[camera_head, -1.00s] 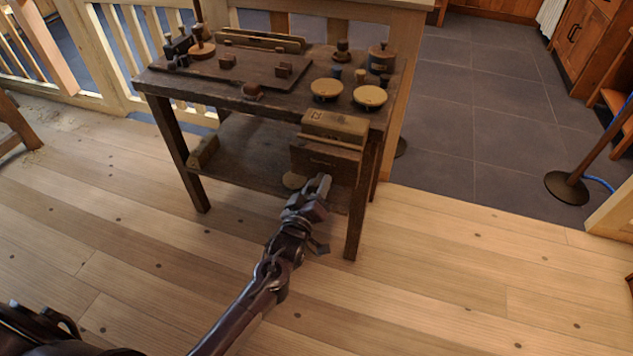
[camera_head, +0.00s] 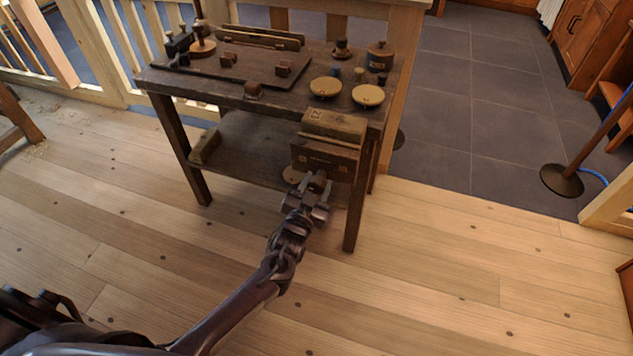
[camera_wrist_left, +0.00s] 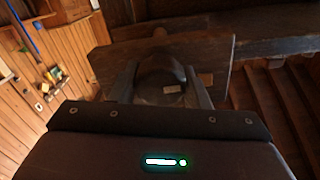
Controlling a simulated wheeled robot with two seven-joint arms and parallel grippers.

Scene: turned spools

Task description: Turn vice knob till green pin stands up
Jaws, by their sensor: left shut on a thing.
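The wooden vice (camera_head: 334,124) is fixed at the front right corner of the dark workbench. Its front jaw is an upright board (camera_head: 340,162), and the knob (camera_head: 319,181) sticks out in front of it. My left gripper (camera_head: 316,186) is shut on the knob, with one finger on each side. In the left wrist view the dark round knob (camera_wrist_left: 162,78) sits between both fingers, close to the jaw board (camera_wrist_left: 212,54). I cannot make out a green pin on the vice. My right gripper is not in view.
The workbench (camera_head: 215,92) carries two pale round discs (camera_head: 325,87), a lidded round pot (camera_head: 380,55), small pegs and a flat board. A lower shelf (camera_head: 245,150) lies behind the gripper. The plank floor in front is clear.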

